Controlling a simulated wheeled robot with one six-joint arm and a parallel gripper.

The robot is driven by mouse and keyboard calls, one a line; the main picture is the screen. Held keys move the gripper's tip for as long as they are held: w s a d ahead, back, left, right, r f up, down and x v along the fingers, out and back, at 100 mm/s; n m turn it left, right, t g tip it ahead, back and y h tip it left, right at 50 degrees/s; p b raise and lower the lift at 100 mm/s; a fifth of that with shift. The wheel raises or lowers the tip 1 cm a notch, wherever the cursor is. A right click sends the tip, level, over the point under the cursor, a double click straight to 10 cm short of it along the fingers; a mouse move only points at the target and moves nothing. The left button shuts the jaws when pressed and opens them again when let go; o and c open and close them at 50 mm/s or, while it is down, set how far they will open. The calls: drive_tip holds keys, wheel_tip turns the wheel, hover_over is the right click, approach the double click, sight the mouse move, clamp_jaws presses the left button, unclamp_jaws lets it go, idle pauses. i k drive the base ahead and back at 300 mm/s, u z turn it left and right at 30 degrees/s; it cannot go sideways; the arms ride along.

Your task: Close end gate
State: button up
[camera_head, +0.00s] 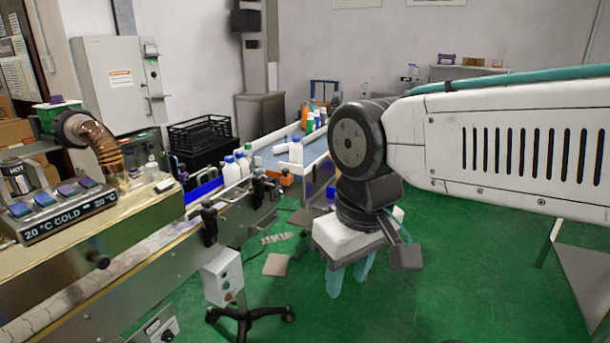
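My gripper (349,284) hangs from the dark wrist at the end of my white arm, right of the conveyor line. Its two teal fingers point down over the green floor with a gap between them and nothing visible in it. I cannot tell for sure which part is the end gate. A blue panel (205,190) stands upright at the conveyor's side, near several white bottles (236,168). A small blue piece (331,192) shows just left of my wrist. My gripper is apart from both. My arm and wrist hide part of the conveyor's right side.
A grey control box (222,278) on a black-footed stand is left of my gripper. A blue-bedded table (272,152) with bottles lies behind. Black clamps (209,225) line the conveyor. A grey table (584,285) is at right. Green floor is open around my gripper.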

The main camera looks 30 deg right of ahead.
sight(286, 179)
drive_tip(key=z, duration=0.55)
drive_tip(key=i, duration=0.5)
drive_tip(key=k, duration=0.3)
drive_tip(key=u, duration=0.55)
drive_tip(key=i, duration=1.15)
drive_tip(key=z, duration=0.3)
